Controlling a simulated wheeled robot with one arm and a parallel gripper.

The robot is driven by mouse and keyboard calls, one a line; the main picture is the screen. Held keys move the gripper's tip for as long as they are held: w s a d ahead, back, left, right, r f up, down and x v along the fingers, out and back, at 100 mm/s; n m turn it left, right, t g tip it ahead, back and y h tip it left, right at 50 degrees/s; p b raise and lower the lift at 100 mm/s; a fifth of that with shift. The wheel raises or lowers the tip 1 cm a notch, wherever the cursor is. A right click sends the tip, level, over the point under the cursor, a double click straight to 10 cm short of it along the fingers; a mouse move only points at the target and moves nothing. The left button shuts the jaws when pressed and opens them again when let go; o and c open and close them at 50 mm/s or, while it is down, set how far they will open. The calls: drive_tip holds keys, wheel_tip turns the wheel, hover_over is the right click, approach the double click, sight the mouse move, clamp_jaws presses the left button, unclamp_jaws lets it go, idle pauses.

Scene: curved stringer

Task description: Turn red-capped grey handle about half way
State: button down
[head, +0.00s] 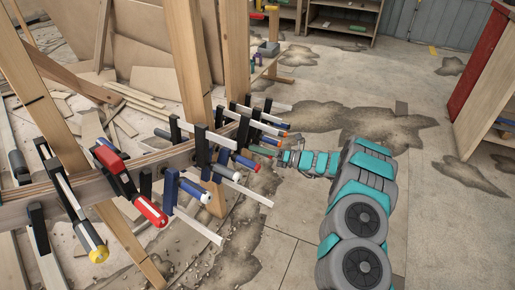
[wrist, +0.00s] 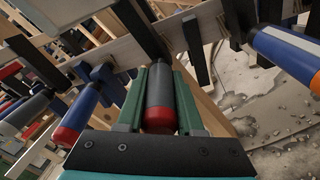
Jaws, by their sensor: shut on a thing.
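The red-capped grey handle (wrist: 160,90) is in the middle of the wrist view, with its dark red end towards the camera. My gripper (wrist: 161,100) is shut on it, with one green finger along each side. In the head view my gripper (head: 279,156) reaches in from the right to the row of clamps on the curved stringer (head: 88,188). The handle itself is hard to make out there among the fingers and clamps.
Close neighbours are a blue handle with a red end (wrist: 76,116) on the left and a blue-and-white handle (wrist: 285,50) on the right. Several more clamps line the stringer. Wooden posts (head: 188,70) stand behind it.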

drive_tip(key=m, duration=0.4)
drive_tip(key=shift+y, duration=0.4)
drive_tip(key=shift+m+g+y, duration=0.3)
drive_tip(key=shift+m, duration=1.6)
drive_tip(key=shift+r, duration=0.1)
drive_tip(key=c, duration=0.5)
unclamp_jaws()
drive_tip(key=shift+c, duration=0.2)
drive_tip(key=shift+d, duration=0.1)
drive_tip(key=v, duration=0.7)
drive_tip(key=shift+d+b, duration=0.3)
drive_tip(key=shift+d, duration=0.05)
drive_tip(key=shift+s, duration=0.1)
